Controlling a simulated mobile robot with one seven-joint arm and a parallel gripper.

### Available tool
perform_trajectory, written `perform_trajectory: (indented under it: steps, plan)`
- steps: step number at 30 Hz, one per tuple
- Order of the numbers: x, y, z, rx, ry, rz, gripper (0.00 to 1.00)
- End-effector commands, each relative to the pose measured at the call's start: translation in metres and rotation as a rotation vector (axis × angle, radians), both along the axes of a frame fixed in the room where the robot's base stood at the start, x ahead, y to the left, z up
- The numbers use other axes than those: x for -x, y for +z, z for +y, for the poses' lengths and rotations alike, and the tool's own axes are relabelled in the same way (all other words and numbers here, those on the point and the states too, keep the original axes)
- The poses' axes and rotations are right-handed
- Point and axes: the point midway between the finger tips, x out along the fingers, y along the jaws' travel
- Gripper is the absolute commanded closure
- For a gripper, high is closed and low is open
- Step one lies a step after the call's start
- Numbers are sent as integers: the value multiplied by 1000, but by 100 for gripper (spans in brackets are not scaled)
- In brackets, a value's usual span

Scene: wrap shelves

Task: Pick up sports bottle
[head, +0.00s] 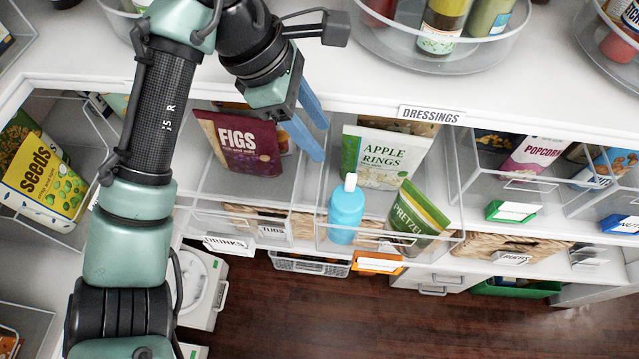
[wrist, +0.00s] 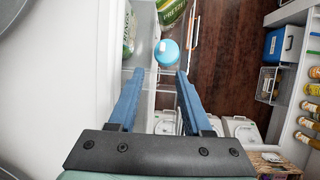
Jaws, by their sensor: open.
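The sports bottle (head: 346,212) is light blue with a white cap. My gripper (head: 316,132) has two blue fingers, apart and empty, above and left of the bottle in the head view. The gripper also shows in the wrist view (wrist: 160,72).
A figs bag (head: 240,143) stands in the bin to the left, near my fingers. The upper shelf edge with the dressings label (head: 432,114) runs above the bins. Clear bin walls stand around the bottle. Open floor (head: 300,310) lies in front below.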

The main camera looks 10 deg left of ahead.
Motion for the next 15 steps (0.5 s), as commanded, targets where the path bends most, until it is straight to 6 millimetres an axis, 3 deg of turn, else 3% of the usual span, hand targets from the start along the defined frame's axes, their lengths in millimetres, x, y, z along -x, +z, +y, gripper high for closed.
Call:
perform_trajectory:
  steps: [15]
  plan:
    - [-5, -68, -29, 0, 0, 5, 51]
